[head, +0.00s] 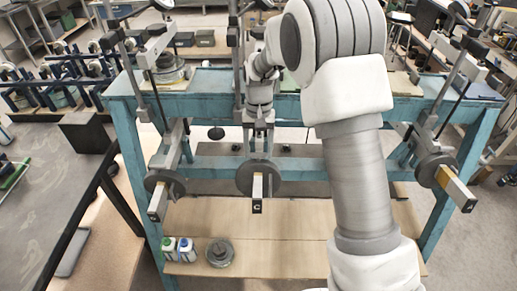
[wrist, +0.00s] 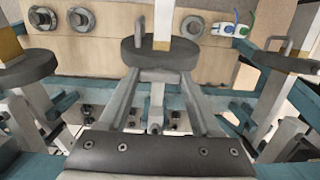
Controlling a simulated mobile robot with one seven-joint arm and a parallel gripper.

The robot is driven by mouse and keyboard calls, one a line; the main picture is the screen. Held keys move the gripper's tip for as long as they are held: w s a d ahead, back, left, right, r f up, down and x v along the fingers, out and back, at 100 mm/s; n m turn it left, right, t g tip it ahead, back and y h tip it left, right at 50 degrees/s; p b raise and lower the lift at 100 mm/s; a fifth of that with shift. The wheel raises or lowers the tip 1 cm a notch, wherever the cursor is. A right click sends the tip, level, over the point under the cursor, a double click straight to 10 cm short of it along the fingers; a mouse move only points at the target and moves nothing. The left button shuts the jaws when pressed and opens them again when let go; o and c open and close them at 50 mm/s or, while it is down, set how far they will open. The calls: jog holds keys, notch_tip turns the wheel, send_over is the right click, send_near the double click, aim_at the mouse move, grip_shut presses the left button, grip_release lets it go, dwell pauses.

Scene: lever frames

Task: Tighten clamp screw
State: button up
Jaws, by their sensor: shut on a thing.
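The middle lever, marked C (head: 257,206), carries a dark round weight (head: 250,180) and points towards me at the bench's front. In the wrist view the same weight (wrist: 140,52) is straight ahead, with a pale bar running through it. My gripper (head: 259,124) is over this middle lever and points down at it. In the wrist view my gripper (wrist: 163,78) reaches in just short of the weight and is shut on a small part there, which seems to be the clamp screw. My fingers and the weight mostly hide that part.
Lever B (head: 157,205) stands to the left and lever A (head: 463,195) to the right, each with its own weight. The blue bench (head: 210,77) holds all three. Bottles (head: 178,248) and a loose disc (head: 220,253) lie on the lower board (head: 280,252).

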dwell(0.3)
jog(key=o, duration=1.4)
jog(key=r, duration=0.5)
jog(key=w+r, duration=0.1)
jog(key=r, duration=0.5)
jog(key=w+r, duration=0.1)
jog(key=r, duration=0.5)
jog(key=shift+r, duration=0.2)
